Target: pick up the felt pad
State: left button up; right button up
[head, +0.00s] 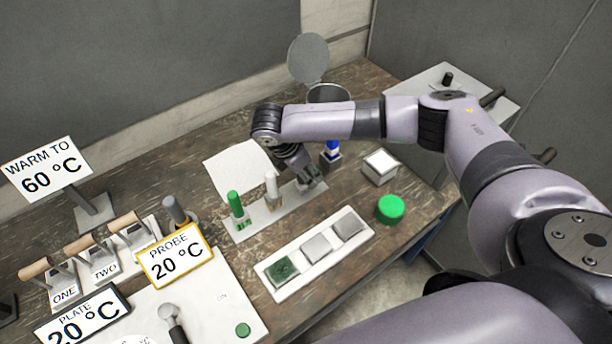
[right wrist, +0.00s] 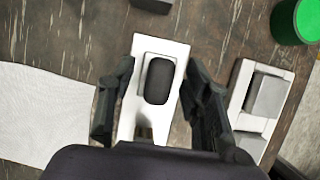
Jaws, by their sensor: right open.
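A dark grey block with rounded corners, which looks like the felt pad (right wrist: 158,82), lies at one end of a white holder strip (right wrist: 172,50) in the right wrist view. My right gripper (right wrist: 158,70) is open, with one finger on each side of the strip and the pad between them. No contact with the pad shows. In the head view my right gripper (head: 308,180) is low over the right end of the strip (head: 245,232) and hides the pad there. My left gripper is not in view.
A green stick (head: 236,204) and a pale stick (head: 272,188) stand upright on the same strip. A blue-topped item (head: 331,151) stands just behind the gripper. A tray (head: 300,283) with square pieces and a green cylinder (head: 390,209) are in front. White paper (head: 232,167) lies left.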

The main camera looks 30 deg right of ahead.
grip_shut()
dwell(0.7)
